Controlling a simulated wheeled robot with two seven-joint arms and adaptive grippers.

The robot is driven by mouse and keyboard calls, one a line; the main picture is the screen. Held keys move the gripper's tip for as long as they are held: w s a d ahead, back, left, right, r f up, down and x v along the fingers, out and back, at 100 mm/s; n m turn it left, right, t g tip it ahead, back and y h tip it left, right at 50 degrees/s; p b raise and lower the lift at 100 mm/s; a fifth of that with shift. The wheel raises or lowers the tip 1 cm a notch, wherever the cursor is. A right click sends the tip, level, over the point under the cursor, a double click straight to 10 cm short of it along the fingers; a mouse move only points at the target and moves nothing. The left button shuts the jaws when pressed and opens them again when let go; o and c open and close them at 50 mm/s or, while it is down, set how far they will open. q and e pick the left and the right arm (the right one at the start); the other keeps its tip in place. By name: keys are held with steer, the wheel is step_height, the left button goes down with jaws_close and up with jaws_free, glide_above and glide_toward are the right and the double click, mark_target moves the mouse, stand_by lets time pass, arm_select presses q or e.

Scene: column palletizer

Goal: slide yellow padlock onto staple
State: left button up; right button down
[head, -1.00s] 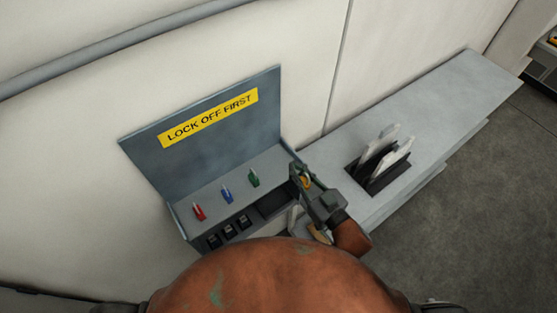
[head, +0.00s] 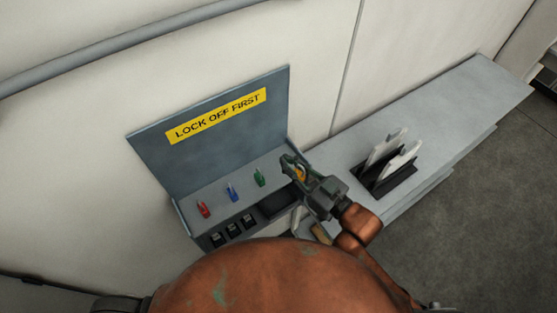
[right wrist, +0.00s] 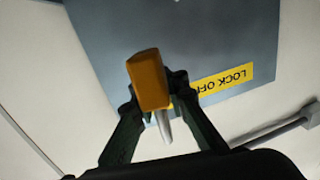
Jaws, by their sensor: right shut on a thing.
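My right gripper (head: 293,168) is shut on the yellow padlock (head: 301,174), above the right end of the grey lock-off box (head: 215,196). In the right wrist view the padlock's orange-yellow body (right wrist: 148,78) sits between the fingertips, with a silvery shackle part (right wrist: 163,125) showing below it. A red padlock (head: 204,209), a blue padlock (head: 232,193) and a green padlock (head: 260,178) stand in a row on the box to the left. I cannot make out a free staple; the gripper covers that end of the row. My left gripper is not in view.
The box's raised back panel (head: 215,145) carries a yellow "LOCK OFF FIRST" label (head: 216,116). Several dark switches (head: 232,230) line its front. To the right, a grey ledge (head: 445,103) holds a dark rack (head: 395,182) with white plates.

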steer(key=w+a+f, duration=0.1)
steer(key=w+f, duration=0.1)
steer(key=w, duration=0.1)
steer(key=w+a+f, duration=0.1)
steer(key=w+f, duration=0.1)
steer(key=w, duration=0.1)
steer(key=w+a+f, duration=0.1)
steer(key=w+f, duration=0.2)
steer(key=shift+w+a+p, duration=0.25)
steer(key=shift+w+p, duration=0.05)
steer(key=shift+p, duration=0.1)
steer(key=shift+w+a+f, duration=0.15)
steer(key=shift+w+f, duration=0.25)
steer(key=shift+f, duration=0.2)
steer(key=f, duration=0.1)
steer(key=f+p, duration=0.2)
steer(key=shift+w+a+f, duration=0.1)
steer(key=shift+w, duration=0.15)
steer(key=shift+f, duration=0.2)
steer(key=c, duration=2.4)
jaws_free()
steer(key=shift+f, duration=0.1)
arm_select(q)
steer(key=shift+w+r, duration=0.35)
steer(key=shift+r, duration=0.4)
arm_select(e)
steer(key=o, duration=0.5)
